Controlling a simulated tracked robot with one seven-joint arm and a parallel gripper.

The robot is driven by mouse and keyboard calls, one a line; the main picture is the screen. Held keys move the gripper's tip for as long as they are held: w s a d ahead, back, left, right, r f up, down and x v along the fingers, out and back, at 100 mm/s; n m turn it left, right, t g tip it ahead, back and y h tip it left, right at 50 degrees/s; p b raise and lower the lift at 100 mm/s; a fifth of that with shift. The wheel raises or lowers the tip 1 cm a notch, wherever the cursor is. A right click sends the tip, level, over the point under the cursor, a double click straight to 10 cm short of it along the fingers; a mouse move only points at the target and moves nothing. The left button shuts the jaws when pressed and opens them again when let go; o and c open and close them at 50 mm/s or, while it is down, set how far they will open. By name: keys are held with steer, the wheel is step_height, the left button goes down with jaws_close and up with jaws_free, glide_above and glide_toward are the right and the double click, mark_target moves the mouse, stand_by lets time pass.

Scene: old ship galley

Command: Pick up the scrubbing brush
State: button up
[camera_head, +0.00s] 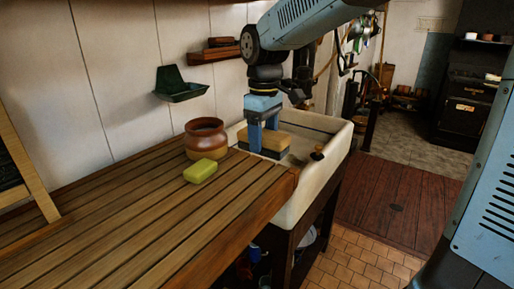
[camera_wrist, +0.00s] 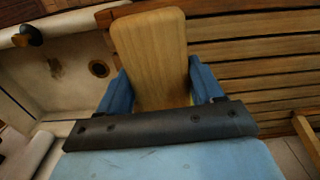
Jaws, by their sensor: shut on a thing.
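The scrubbing brush (camera_head: 284,142) has a flat tan wooden back and a dark underside. It sits between the two blue fingers of my gripper (camera_head: 263,130), over the end of the pale sink (camera_head: 337,151) beside the slatted draining board. In the wrist view the brush (camera_wrist: 149,55) extends away from between the fingers of my gripper (camera_wrist: 162,88), which press on its two long sides. I cannot tell whether its underside touches anything.
A brown pot (camera_head: 205,137) and a yellow-green sponge (camera_head: 200,171) stand close left of my gripper on the wooden draining board (camera_head: 130,220). A green wall dish (camera_head: 178,84) hangs behind. The board's front is clear.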

steer(key=s+d+r, duration=0.1)
steer(key=s, duration=0.1)
steer(key=s+d+r, duration=0.1)
steer(key=s, duration=0.2)
steer(key=s+d+r, duration=0.1)
steer(key=s, duration=0.2)
steer(key=shift+r, duration=0.25)
steer(key=o, duration=0.7)
steer(key=shift+c, duration=0.2)
steer(key=c, duration=0.7)
